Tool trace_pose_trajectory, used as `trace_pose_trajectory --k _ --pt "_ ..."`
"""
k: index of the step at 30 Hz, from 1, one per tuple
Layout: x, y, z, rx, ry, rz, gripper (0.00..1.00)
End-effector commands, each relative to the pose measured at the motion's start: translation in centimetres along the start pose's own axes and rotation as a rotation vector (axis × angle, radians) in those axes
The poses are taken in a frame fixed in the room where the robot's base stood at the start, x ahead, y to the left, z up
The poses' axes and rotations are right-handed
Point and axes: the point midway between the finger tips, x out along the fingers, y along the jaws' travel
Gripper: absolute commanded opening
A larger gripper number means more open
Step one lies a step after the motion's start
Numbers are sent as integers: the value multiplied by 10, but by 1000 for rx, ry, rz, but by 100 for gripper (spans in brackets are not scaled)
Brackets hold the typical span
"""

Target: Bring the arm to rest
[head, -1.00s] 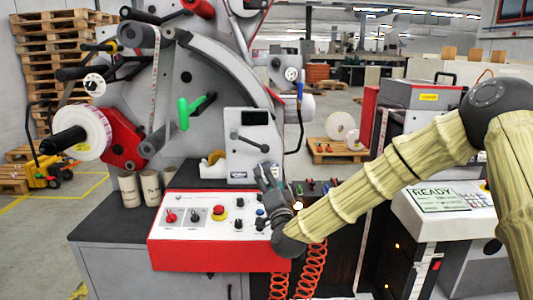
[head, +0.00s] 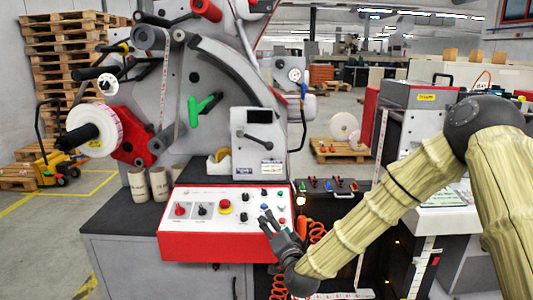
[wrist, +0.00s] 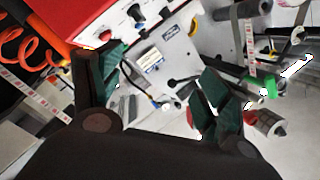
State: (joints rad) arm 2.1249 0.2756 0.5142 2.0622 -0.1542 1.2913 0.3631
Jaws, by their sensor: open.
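My gripper (head: 268,224) is open and empty at the right end of the red control box (head: 200,248), in front of its white panel. I cannot tell in the head view whether it touches the box. In the wrist view my gripper (wrist: 163,92) shows two dark fingers with green pads spread wide, with nothing between them but the machine behind. My arm reaches in from the right of the head view, bent at the elbow, sloping down to the gripper.
The label rewinder (head: 205,75) stands behind the box, with a green handle (head: 203,106) and a label roll (head: 97,127). Orange coiled hoses (head: 278,283) hang below my gripper. A grey machine (head: 418,105) stands at right. Open floor lies at left.

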Motion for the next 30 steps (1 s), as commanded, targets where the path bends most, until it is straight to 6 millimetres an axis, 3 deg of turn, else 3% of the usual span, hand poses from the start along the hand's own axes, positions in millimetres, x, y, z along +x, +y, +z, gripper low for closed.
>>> trace_pose_trajectory --k 8,14,21,30 --pt "-69 104 86 -123 -246 195 77" --pt "-142 176 138 -213 -443 341 77" --pt "-250 252 181 -311 -689 511 77" --pt "-408 318 203 -413 -1016 719 77"
